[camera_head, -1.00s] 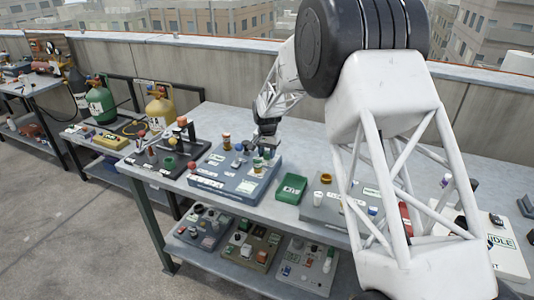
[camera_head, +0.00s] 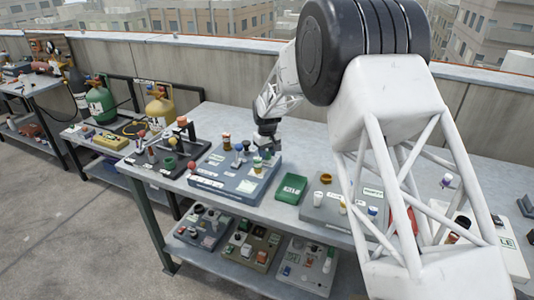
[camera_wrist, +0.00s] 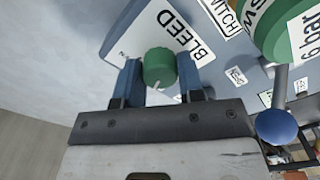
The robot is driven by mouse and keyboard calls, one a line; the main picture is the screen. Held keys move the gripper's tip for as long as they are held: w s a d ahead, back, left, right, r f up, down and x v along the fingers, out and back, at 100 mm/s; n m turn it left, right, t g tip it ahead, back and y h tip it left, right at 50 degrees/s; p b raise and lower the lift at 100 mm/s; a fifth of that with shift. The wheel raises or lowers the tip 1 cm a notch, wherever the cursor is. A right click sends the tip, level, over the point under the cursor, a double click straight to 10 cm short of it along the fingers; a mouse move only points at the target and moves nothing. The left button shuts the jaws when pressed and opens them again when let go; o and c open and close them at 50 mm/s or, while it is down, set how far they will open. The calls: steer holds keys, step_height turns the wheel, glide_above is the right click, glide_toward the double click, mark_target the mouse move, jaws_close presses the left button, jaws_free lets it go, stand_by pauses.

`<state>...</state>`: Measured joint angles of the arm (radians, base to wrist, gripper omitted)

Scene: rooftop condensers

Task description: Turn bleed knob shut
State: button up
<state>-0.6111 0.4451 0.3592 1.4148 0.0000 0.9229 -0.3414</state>
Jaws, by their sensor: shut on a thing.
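The bleed knob (camera_wrist: 159,67) is a small green ridged knob beside a white label reading BLEED (camera_wrist: 180,30) in the wrist view. My gripper (camera_wrist: 160,82) has its two blue-grey fingers on either side of the knob and is shut on it. In the head view my gripper (camera_head: 266,145) is at the back right of the grey-blue panel (camera_head: 235,180) on the table. The knob is too small and too hidden there to make out clearly.
In the wrist view a blue ball-ended lever (camera_wrist: 277,126) and a large green part (camera_wrist: 285,30) stand close on the right. The table (camera_head: 215,118) behind the panel is clear.

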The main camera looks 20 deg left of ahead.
mark_target(267, 153)
steer(key=n, duration=0.4)
steer(key=shift+n, duration=0.4)
steer(key=o, duration=0.9)
steer(key=shift+r, duration=0.1)
steer(key=shift+r, duration=3.85)
steer(key=shift+d, duration=0.1)
